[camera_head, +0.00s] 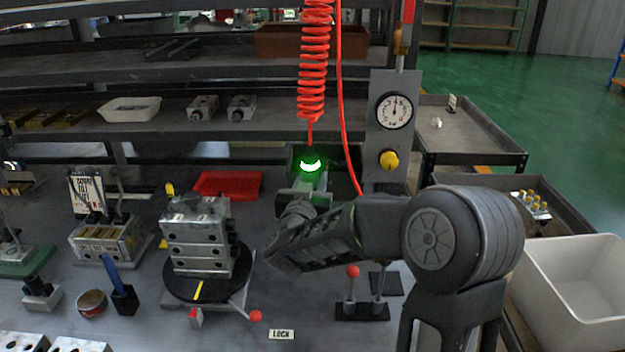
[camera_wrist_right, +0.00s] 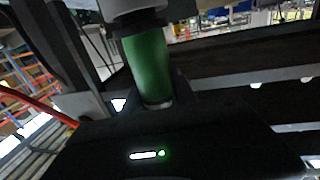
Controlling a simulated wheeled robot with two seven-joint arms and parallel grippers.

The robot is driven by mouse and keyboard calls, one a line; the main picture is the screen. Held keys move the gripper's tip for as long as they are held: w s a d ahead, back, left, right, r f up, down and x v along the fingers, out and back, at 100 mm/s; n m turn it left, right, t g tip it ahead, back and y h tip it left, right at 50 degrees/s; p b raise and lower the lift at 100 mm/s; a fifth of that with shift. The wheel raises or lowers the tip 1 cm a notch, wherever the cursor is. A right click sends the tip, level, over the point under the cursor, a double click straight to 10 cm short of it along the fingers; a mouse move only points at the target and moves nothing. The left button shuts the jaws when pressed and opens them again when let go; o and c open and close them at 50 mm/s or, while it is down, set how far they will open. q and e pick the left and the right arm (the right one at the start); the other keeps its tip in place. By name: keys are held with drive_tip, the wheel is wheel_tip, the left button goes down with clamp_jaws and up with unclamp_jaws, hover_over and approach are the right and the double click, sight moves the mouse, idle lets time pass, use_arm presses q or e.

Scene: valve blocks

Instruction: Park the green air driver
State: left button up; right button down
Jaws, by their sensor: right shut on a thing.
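The green air driver shows as an upright green cylinder (camera_wrist_right: 147,65) in the right wrist view. Its lower end meets a dark block with a lit indicator (camera_wrist_right: 148,155); how deep it sits is unclear. In the head view a bright green glow (camera_head: 311,165) shows at the same spot, below the red coiled hose (camera_head: 314,70). My right gripper (camera_head: 299,208) reaches in from the right and is shut on the driver; its fingers are mostly hidden by my wrist. My left gripper is not in view.
A valve block (camera_head: 197,238) sits on a black turntable (camera_head: 205,285) left of my right arm. A gauge panel (camera_head: 392,130) stands behind the arm. Red-knobbed levers (camera_head: 353,272) stand close below it. A red tray (camera_head: 228,185) and a white bin (camera_head: 575,290) lie either side.

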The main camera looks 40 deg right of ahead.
drive_tip(key=shift+f, duration=0.25)
idle(0.3)
drive_tip(key=c, duration=1.1)
unclamp_jaws()
drive_tip(key=shift+o, duration=1)
drive_tip(key=v, duration=0.8)
drive_tip(key=shift+b, duration=0.35)
drive_tip(key=shift+w, duration=0.1)
